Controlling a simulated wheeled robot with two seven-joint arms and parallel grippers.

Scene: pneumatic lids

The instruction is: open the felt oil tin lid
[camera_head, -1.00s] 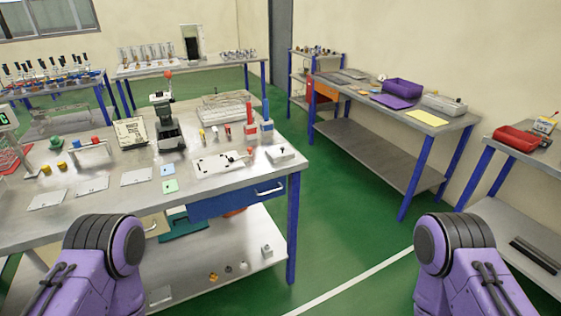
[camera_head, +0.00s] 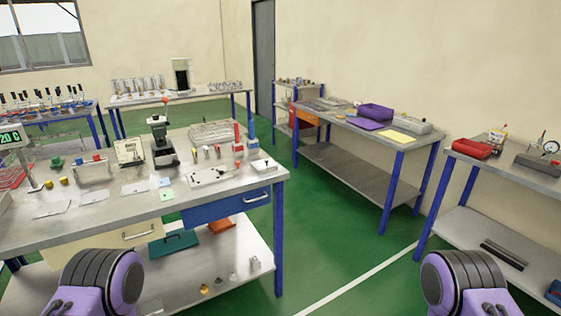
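I cannot pick out a felt oil tin or its lid for certain; the things on the benches are too small to tell. Small brass-coloured pieces (camera_head: 63,182) and a green piece (camera_head: 57,161) sit at the left of the near bench. More small pieces, one of them brass-coloured (camera_head: 204,289), stand on its lower shelf. Neither of my grippers is in view. Only purple and black parts of my two arms show at the bottom left and bottom right, apart from the bench things.
The near metal bench (camera_head: 100,226) with a blue drawer (camera_head: 226,207) fills the left. A second bench (camera_head: 360,133) holds a purple bin (camera_head: 375,112). A right bench (camera_head: 515,178) holds a red tray (camera_head: 472,149). Open green floor (camera_head: 335,215) lies between them.

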